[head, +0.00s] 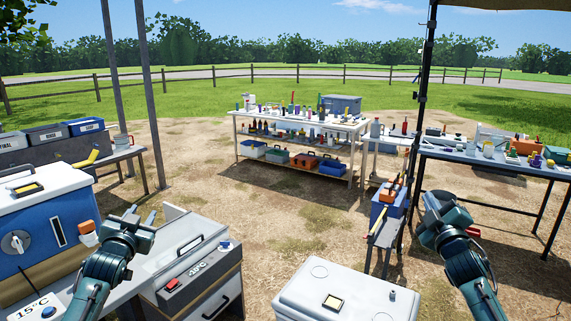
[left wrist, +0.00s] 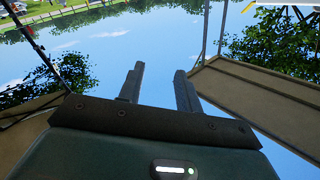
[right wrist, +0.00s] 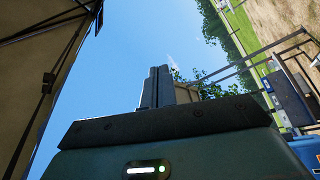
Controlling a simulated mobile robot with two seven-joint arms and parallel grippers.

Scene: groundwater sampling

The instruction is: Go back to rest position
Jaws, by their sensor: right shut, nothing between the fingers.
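My left gripper (head: 141,214) is raised at the lower left of the head view, in front of the grey bench unit. In the left wrist view its two fingers (left wrist: 158,88) stand apart with only sky between them, so it is open and empty. My right gripper (head: 432,203) is raised at the lower right of the head view, over bare ground. In the right wrist view its fingers (right wrist: 157,88) are together with nothing between them. Neither gripper touches anything.
A blue-and-white cooler box (head: 45,225) and a grey unit with a drawer (head: 200,280) stand close on the left. A white lidded box (head: 345,295) is front centre. A supply table (head: 300,122) stands further back. A black pole (head: 420,110) rises near my right arm. Bare ground lies between.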

